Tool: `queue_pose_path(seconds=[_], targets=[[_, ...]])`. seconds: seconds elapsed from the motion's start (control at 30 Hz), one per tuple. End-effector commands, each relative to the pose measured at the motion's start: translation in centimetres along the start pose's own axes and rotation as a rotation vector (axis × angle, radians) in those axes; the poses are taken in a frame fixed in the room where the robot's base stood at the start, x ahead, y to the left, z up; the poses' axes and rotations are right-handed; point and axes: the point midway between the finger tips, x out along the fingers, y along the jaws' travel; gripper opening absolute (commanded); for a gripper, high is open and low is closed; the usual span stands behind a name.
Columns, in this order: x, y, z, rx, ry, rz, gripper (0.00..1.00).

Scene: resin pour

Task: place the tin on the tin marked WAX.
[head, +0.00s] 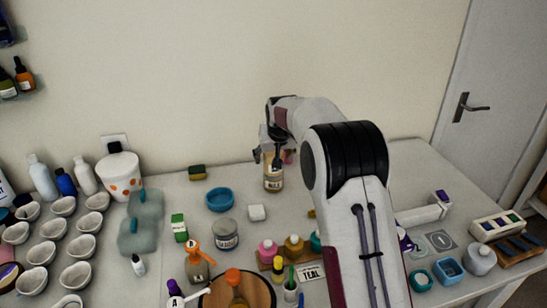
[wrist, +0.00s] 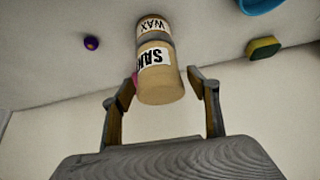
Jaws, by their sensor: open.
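The tin marked WAX (wrist: 153,27) stands on the table; in the head view it is the pale tin (head: 273,183) below my gripper. A tan tin whose label begins SAN (wrist: 160,88) sits on top of it, seen upside down in the wrist view, and looks roughly in line with it. My gripper (wrist: 162,78) is open, with one finger on each side of the upper tin. A gap shows at the right finger; whether the left finger touches cannot be told. In the head view my gripper (head: 273,150) hides most of the upper tin.
Several small bottles (head: 293,249) are nearer. The wall is close behind.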

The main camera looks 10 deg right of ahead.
Motion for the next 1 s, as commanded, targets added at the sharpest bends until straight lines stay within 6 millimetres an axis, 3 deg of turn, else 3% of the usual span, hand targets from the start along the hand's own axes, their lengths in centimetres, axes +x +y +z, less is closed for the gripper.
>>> queue_pose_path(seconds=[0.27, 1.0], targets=[[-1.9, 0.0, -0.1, 0.0, 0.001, 0.0, 0.6], [-10.8, 0.0, -0.1, 0.0, 0.001, -0.001, 0.6]])
